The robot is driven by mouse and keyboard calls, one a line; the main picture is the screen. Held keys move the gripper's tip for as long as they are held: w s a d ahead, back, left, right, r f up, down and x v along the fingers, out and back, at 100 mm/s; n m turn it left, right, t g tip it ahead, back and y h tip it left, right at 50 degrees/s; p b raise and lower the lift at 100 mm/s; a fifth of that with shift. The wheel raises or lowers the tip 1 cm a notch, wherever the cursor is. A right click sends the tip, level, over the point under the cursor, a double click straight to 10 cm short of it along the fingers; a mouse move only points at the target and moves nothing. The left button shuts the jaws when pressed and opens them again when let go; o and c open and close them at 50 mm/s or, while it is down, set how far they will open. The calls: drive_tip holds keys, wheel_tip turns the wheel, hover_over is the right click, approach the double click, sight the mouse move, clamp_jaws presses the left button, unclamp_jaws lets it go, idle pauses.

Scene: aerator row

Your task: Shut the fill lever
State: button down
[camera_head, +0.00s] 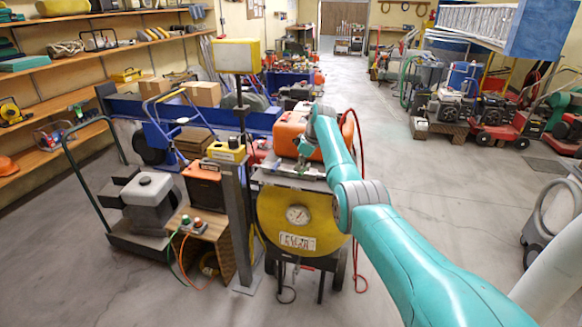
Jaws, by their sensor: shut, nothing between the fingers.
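My teal arm reaches in from the lower right. My gripper (301,167) points down at its far end, shut and empty, over the top of a machine with a round yellow front (270,215). The machine carries a white dial gauge (297,215) and a white label plate (297,241). I cannot pick out the fill lever; the metal parts on the machine's top are small here and partly covered by my gripper and arm. I cannot tell whether my gripper touches anything.
A grey post (236,225) with a yellow button box (227,151) stands just left of the machine. A wooden box (205,240) with a red and a green button is further left. An orange unit (291,135) is behind. Open floor lies right.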

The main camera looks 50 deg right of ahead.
drive_tip(key=shift+s+n, duration=0.25)
drive_tip(key=shift+n, duration=0.05)
drive_tip(key=shift+s, duration=0.1)
drive_tip(key=shift+s+d, duration=0.1)
drive_tip(key=shift+s, duration=0.1)
idle(0.3)
